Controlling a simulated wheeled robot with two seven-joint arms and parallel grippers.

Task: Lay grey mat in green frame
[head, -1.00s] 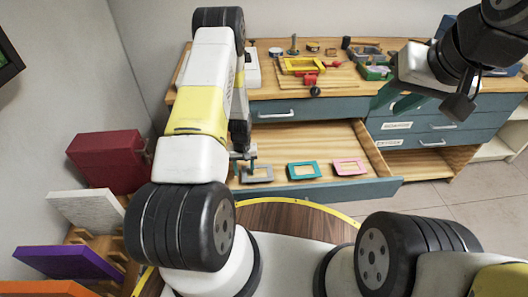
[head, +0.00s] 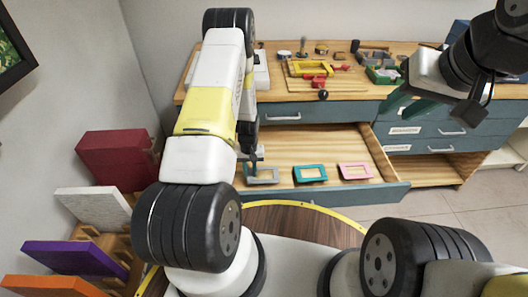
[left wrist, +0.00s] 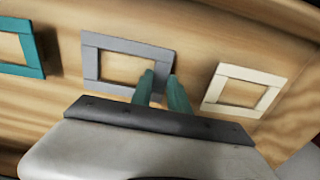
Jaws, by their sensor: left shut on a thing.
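I cannot clearly make out a green frame.
A teal mat (head: 310,180) and a pink mat (head: 355,178) lie to the right in the drawer. A white mat (left wrist: 243,72) shows in the left wrist view. A yellow frame (head: 308,62) and a green tray (head: 383,82) sit on the workbench. Coloured panels stand at left.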

